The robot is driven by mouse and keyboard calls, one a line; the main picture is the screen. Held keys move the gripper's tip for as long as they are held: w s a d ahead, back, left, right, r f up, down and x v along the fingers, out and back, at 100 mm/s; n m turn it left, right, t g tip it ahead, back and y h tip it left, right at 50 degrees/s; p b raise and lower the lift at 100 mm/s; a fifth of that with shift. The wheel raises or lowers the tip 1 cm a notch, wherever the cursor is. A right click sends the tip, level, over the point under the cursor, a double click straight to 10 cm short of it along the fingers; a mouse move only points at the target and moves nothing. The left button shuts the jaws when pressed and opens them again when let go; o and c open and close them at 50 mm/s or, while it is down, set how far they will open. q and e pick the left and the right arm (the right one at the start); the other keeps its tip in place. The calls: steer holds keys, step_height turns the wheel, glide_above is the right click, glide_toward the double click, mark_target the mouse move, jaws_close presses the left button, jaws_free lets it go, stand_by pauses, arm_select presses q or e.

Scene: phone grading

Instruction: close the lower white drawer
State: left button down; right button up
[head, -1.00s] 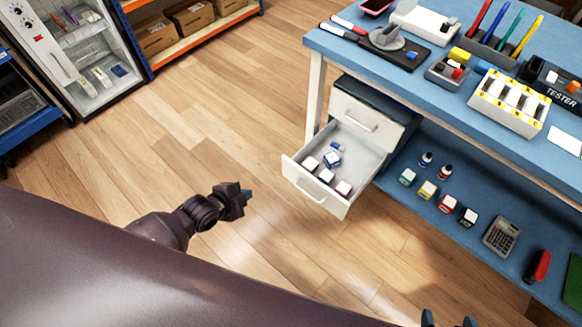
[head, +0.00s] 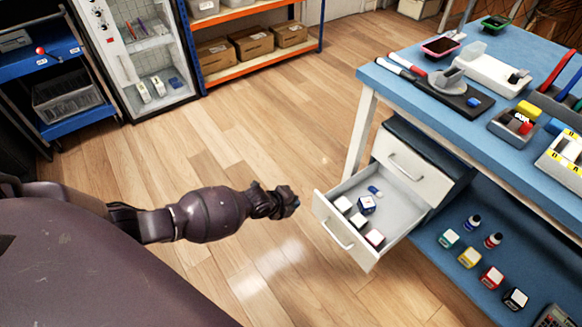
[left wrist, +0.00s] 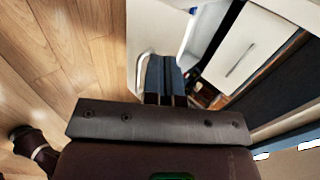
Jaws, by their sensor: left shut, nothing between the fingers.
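The lower white drawer (head: 344,236) stands pulled out from the cabinet under the blue workbench, with its handle on the front panel. Several small white-topped boxes and a small blue item lie in it. My left gripper (head: 294,202) is shut and empty, just left of the drawer front in the head view, apparently with a small gap. In the left wrist view, the shut fingers (left wrist: 165,78) appear beside the drawer's handle (left wrist: 143,72) and front panel (left wrist: 148,30); whether they touch is unclear. My right gripper is out of view.
The upper white drawer (head: 405,168) is closed above the lower one. The bench leg (head: 360,135) stands behind the open drawer. Bottles and small boxes sit on the blue lower shelf (head: 430,235) to the right. The wooden floor (head: 270,130) left of the drawer is clear.

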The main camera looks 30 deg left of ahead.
mark_target(317, 197)
arm_select(q)
steer(key=shift+w+d+f+b, duration=0.4)
steer(key=shift+w+f, duration=0.1)
steer(key=shift+w, duration=0.65)
steer(key=shift+w+d+f+b, duration=0.35)
steer(key=shift+w+d+f, duration=0.15)
steer(key=shift+w, duration=0.65)
steer(key=shift+w+d+f+b, duration=0.35)
steer(key=shift+w+f, duration=0.2)
steer(key=shift+w, duration=0.6)
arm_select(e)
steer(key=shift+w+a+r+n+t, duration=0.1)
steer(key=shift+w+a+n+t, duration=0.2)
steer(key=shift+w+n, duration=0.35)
